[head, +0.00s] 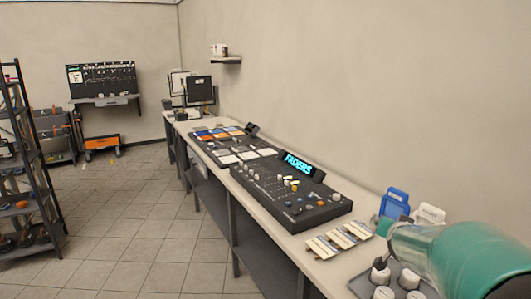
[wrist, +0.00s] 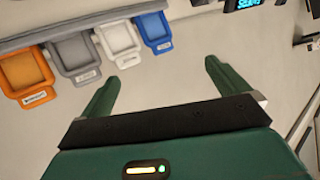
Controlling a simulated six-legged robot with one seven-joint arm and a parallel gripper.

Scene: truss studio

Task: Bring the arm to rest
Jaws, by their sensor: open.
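My gripper (wrist: 163,78) shows in the wrist view with its two green fingers spread wide apart. Nothing is between the fingers. Beyond them is a plain pale surface. In the head view my green and grey arm reaches in from the lower right, over the near end of the long bench (head: 272,216). The gripper's fingertips cannot be made out in the head view.
In the wrist view, orange (wrist: 25,72), grey (wrist: 75,55), white (wrist: 118,42) and blue (wrist: 154,29) labelled trays line the upper left. The bench carries a fader console (head: 290,195). A shelf rack (head: 25,160) stands left. The tiled floor (head: 140,215) between is clear.

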